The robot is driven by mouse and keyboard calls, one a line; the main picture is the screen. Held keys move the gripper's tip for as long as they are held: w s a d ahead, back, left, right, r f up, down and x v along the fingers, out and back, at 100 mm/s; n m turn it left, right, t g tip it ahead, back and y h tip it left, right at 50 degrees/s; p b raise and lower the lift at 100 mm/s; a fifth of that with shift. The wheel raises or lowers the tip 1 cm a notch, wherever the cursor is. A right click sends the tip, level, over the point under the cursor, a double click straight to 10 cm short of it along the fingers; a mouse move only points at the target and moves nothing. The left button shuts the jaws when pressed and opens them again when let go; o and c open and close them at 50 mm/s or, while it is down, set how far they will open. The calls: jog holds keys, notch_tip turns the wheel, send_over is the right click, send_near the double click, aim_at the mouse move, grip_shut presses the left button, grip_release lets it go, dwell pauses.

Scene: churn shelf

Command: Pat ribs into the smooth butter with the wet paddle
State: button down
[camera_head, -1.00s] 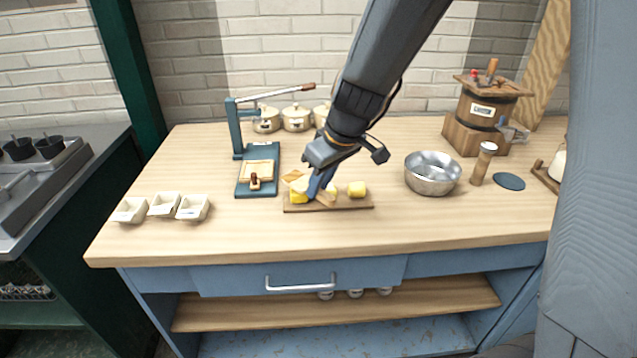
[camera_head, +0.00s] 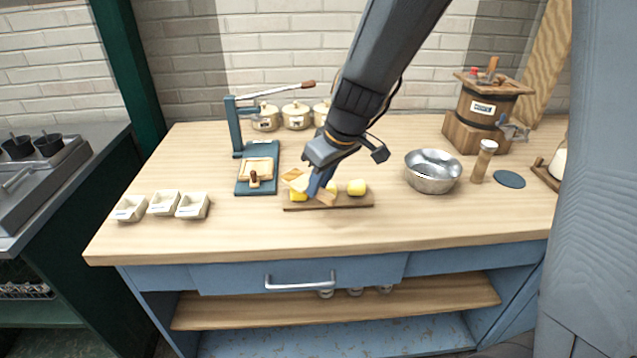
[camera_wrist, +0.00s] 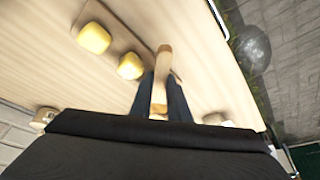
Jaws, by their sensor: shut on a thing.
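My gripper (camera_head: 318,194) is shut on the wooden paddle (camera_head: 294,180), over the left part of a wooden board (camera_head: 350,204). The paddle also shows between my dark fingers in the wrist view (camera_wrist: 163,62). Its pale flat end is tilted, above or against the left butter piece (camera_head: 298,195); I cannot tell whether they touch. A middle butter piece (camera_head: 333,187) is partly behind my gripper, and a right piece (camera_head: 357,187) stands clear. Two butter pieces show in the wrist view, (camera_wrist: 93,38) and (camera_wrist: 131,66). Ribs are too small to make out.
A press (camera_head: 238,130) with a lever stands left of the board. A metal bowl (camera_head: 433,172), a wooden cylinder (camera_head: 483,162) and a churn (camera_head: 485,108) are at the right. White dishes (camera_head: 163,204) sit front left. The bench front is clear.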

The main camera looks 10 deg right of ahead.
jog(key=shift+s+f+b, duration=0.1)
jog(key=shift+f+b, duration=0.7)
jog(key=shift+b, duration=0.1)
dwell(2.0)
jog(key=shift+r, duration=0.1)
jog(key=shift+r+p, duration=2.65)
jog(key=shift+r, duration=0.9)
jog(key=shift+f, duration=0.15)
jog(key=shift+f+b, duration=2.35)
jog(key=shift+f, duration=0.2)
jog(key=shift+f+b, duration=0.8)
